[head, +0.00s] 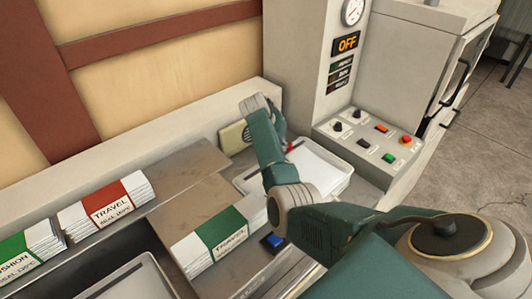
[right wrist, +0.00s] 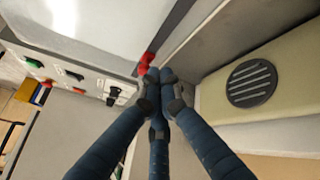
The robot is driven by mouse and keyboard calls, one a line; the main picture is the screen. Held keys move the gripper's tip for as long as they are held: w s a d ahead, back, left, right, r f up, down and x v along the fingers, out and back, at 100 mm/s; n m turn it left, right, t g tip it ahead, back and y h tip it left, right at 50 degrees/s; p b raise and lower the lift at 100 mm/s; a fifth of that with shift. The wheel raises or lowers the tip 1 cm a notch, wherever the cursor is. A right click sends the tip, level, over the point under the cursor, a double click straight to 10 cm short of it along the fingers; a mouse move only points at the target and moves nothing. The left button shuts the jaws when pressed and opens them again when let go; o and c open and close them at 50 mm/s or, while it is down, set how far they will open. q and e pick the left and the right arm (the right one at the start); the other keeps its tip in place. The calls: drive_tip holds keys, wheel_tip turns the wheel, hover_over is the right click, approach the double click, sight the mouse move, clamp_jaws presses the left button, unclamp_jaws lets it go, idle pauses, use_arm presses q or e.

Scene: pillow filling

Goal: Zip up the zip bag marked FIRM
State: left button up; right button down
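My right gripper (right wrist: 160,80) has its blue fingers drawn together at the tips in the right wrist view. A small red tab (right wrist: 147,65) is right at the fingertips; I cannot tell whether they pinch it. In the head view the tab (head: 291,147) shows beside my right forearm, which hides the fingers. The tab sits by the edge of a pale, flat, bag-like piece (head: 318,166) on the counter, partly behind my arm. The same pale surface fills the top of the right wrist view (right wrist: 110,20). No FIRM mark is readable. My left gripper is out of view.
A white-and-green TRAVEL pack (head: 222,236), a red TRAVEL pack (head: 106,207) and a green CUSHION pack (head: 28,251) lie at the left. A control panel (head: 370,140) with buttons and an OFF display (head: 347,43) stand at the right. A round vent (right wrist: 251,83) is beside the gripper.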

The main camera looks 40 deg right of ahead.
drive_tip(key=d, duration=0.2)
drive_tip(key=d+b, duration=0.1)
drive_tip(key=d, duration=0.2)
drive_tip(key=shift+w+d, duration=0.2)
drive_tip(key=shift+d, duration=0.15)
